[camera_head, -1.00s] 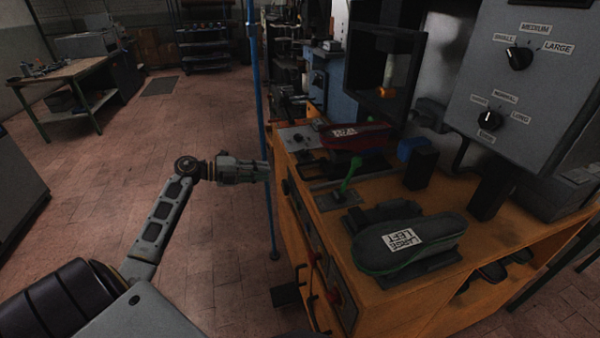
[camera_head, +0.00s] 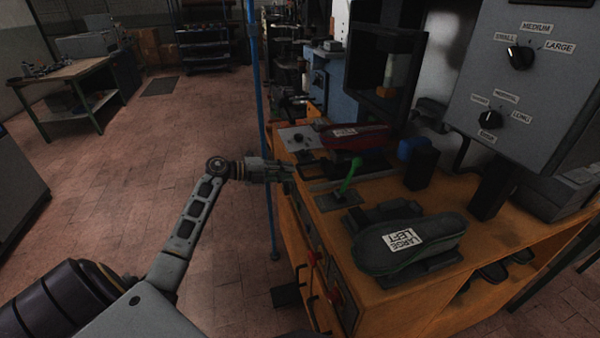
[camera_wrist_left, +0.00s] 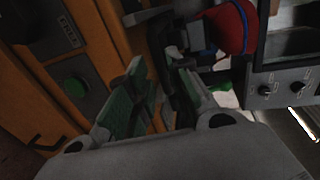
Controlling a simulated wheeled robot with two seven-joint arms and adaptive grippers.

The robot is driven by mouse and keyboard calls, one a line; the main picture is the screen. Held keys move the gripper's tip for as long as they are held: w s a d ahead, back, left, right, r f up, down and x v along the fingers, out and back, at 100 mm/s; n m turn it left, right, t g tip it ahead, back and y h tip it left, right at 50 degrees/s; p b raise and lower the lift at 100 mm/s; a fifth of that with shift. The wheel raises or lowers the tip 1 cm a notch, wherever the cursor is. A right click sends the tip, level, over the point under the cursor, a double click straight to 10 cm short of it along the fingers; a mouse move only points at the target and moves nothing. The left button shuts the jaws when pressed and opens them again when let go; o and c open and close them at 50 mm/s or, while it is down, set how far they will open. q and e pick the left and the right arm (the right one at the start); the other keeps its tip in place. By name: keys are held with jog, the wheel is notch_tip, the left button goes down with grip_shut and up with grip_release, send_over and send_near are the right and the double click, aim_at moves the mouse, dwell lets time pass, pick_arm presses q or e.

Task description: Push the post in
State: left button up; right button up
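My left gripper (camera_head: 290,171) is at the left edge of the orange bench, beside the red shoe's fixture. In the left wrist view its green-padded fingers (camera_wrist_left: 161,72) are apart. A dark upright part (camera_wrist_left: 163,45), possibly the post, shows just beyond the fingertips; I cannot tell whether they touch it. The red shoe (camera_head: 368,136) lies on its dark fixture and also shows in the wrist view (camera_wrist_left: 236,25). The bench press (camera_head: 393,65) stands behind it. I see no part clearly marked as the post. My right gripper is not in view.
A green lever (camera_head: 350,176) stands on the orange bench (camera_head: 375,295). A dark sole form labelled LARGE LEFT (camera_head: 440,243) is in front. A grey dial panel (camera_head: 520,90) is at right. A blue pole (camera_head: 267,130) rises by the gripper.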

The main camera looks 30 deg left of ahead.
aim_at(300, 171)
pick_arm(q)
jog(key=shift+x, duration=2.65)
grip_shut()
